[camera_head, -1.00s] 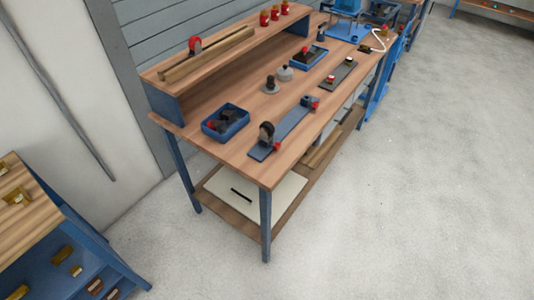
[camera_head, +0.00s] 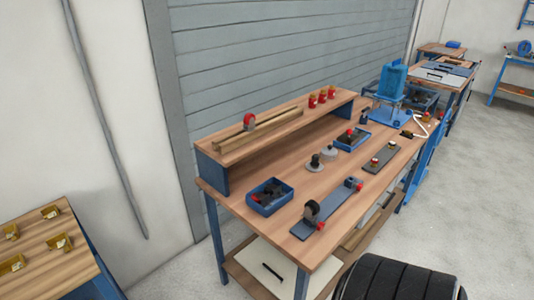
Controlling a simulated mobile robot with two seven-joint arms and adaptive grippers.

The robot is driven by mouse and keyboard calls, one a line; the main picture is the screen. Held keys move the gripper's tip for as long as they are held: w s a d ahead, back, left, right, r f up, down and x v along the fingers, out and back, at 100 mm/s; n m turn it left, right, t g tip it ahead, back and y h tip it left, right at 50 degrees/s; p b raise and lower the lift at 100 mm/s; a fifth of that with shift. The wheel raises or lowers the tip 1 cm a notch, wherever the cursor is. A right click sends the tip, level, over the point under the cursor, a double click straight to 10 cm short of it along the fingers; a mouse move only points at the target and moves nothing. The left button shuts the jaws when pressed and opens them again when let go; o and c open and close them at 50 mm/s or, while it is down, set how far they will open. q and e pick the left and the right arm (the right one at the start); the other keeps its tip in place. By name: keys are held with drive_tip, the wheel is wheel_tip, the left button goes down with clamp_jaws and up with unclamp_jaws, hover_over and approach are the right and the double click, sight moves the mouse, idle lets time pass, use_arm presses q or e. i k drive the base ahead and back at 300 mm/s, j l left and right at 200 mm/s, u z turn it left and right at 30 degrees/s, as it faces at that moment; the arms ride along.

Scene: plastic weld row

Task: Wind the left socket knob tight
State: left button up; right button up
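A long blue-grey plate (camera_head: 335,208) lies near the front edge of the wooden workbench. A black upright wheel-like part (camera_head: 312,209) with a small red knob (camera_head: 320,226) stands at its left end. A smaller dark block with a red knob (camera_head: 359,187) is at its right end. Behind it to the right, a dark plate (camera_head: 384,153) carries two brass sockets with red tops, a left one (camera_head: 375,161) and a right one (camera_head: 391,144). I cannot tell from here how tight any knob is. Neither gripper shows in the view.
A blue bin (camera_head: 270,197) of dark parts stands on the bench's left, and a second blue tray (camera_head: 352,138) farther back. A raised shelf (camera_head: 215,148) runs along the back. A side table (camera_head: 45,245) stands left. Open floor lies right.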

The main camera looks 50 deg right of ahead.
sight(320, 225)
drive_tip(key=l+u, duration=0.25)
drive_tip(key=k+l+u, duration=0.2)
drive_tip(key=l, duration=0.25)
drive_tip(key=k+l+u, duration=0.1)
drive_tip(key=l+u, duration=0.15)
drive_tip(key=k+l+u, duration=0.25)
drive_tip(key=l, duration=0.15)
drive_tip(key=i+l, duration=0.05)
drive_tip(key=i, duration=0.05)
